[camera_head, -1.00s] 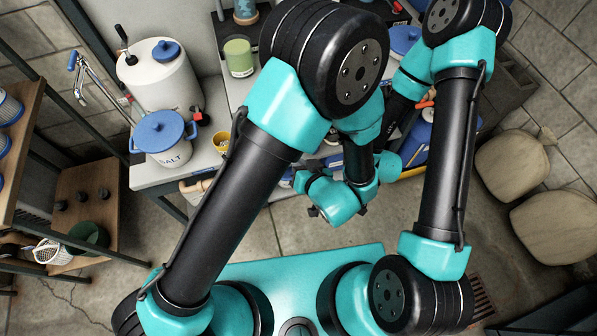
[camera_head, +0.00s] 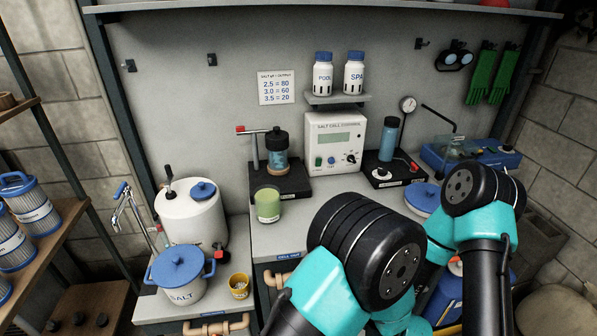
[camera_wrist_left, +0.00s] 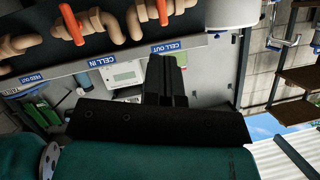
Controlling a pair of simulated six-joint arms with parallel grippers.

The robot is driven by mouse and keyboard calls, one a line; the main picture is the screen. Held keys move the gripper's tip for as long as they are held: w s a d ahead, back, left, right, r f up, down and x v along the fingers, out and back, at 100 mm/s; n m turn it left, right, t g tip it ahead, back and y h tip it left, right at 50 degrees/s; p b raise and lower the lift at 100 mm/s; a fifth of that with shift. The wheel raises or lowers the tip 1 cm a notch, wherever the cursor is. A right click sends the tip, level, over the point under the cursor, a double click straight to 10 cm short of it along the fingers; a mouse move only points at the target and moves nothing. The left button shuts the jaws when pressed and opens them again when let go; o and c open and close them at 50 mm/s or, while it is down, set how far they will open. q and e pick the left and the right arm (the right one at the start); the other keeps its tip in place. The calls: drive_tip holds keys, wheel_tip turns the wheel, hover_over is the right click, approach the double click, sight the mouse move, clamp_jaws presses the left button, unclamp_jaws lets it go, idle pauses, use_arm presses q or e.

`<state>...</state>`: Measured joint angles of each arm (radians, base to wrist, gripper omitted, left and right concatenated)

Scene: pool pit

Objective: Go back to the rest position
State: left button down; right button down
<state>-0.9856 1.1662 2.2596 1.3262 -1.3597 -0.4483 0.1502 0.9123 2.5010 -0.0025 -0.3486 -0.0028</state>
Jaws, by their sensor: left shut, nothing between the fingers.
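My left gripper (camera_wrist_left: 166,68) shows in the left wrist view. Its dark fingers are together with nothing between them, and they point towards the front of the bench, below the pipes as pictured. The bench seems apart from the fingers. In the head view only my two black and teal arms show, low at the centre and right, and both grippers are hidden or out of frame. My right gripper shows in neither current view.
On the bench stand a salt pot (camera_head: 179,276), a white tank (camera_head: 191,218), a green jar (camera_head: 267,205), a control box (camera_head: 335,142) and a blue-lidded pot (camera_head: 422,198). Pipes with orange-red handles (camera_wrist_left: 71,24) run along the front. Shelves with filters (camera_head: 32,208) stand left.

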use_arm(q)
drive_tip(key=w+a+f+n+g+h, duration=0.2)
drive_tip(key=w+a+f+g+h, duration=0.35)
drive_tip(key=a+f, duration=0.6)
drive_tip(key=s+a+f+g+h, duration=0.1)
drive_tip(key=s+a+g, duration=0.2)
drive_tip(key=a, duration=0.5)
drive_tip(key=s+a+f+g+h, duration=0.1)
drive_tip(key=s+a+f+g, duration=0.1)
drive_tip(key=a, duration=0.6)
drive_tip(key=shift+s+n+g, duration=0.4)
drive_tip(key=shift+s+g, duration=0.4)
drive_tip(key=shift+g, duration=0.05)
